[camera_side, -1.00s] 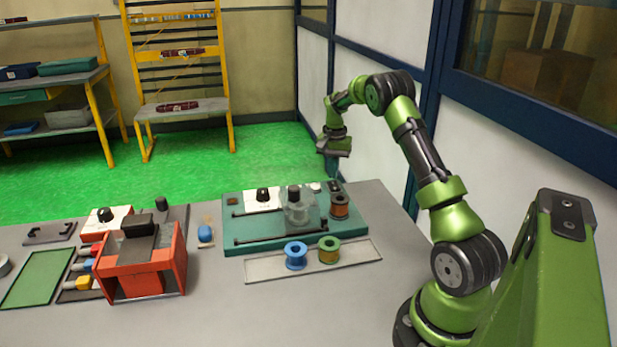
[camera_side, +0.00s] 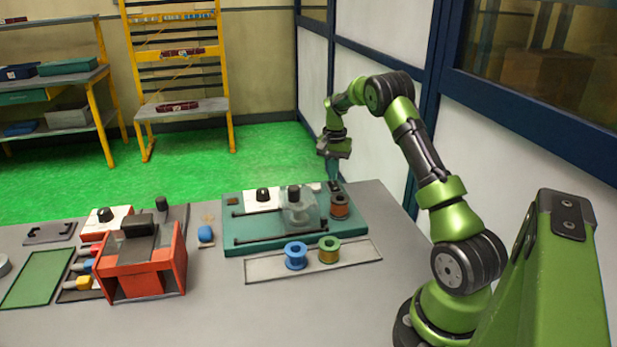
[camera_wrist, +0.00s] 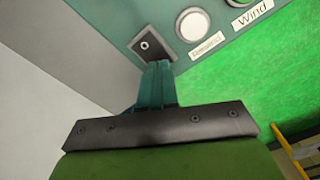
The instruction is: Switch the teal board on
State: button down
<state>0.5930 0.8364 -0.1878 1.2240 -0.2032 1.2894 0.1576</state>
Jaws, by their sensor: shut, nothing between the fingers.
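The teal board (camera_side: 232,240) lies on the bench in the side view, with a clear cover, a dark knob and a reddish spool on it. At its back right corner is a dark switch plate with a small metal lever, seen in the wrist view (camera_wrist: 148,45). My gripper (camera_wrist: 157,68) is shut and empty, its teal fingertips just beside the switch plate and covering its near edge. In the side view my gripper (camera_side: 333,177) points down over that corner. Whether the tips touch the lever cannot be told.
A white round button (camera_wrist: 193,23) and a "Wind" label (camera_wrist: 252,15) are beside the switch. A tray (camera_side: 265,272) with a blue spool (camera_side: 296,256) and a green spool (camera_side: 329,249) lies in front. A red fixture (camera_side: 140,270) stands left. Bare bench lies at front.

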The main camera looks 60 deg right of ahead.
jog(key=shift+f, duration=0.8)
jog(key=shift+r, duration=3.6)
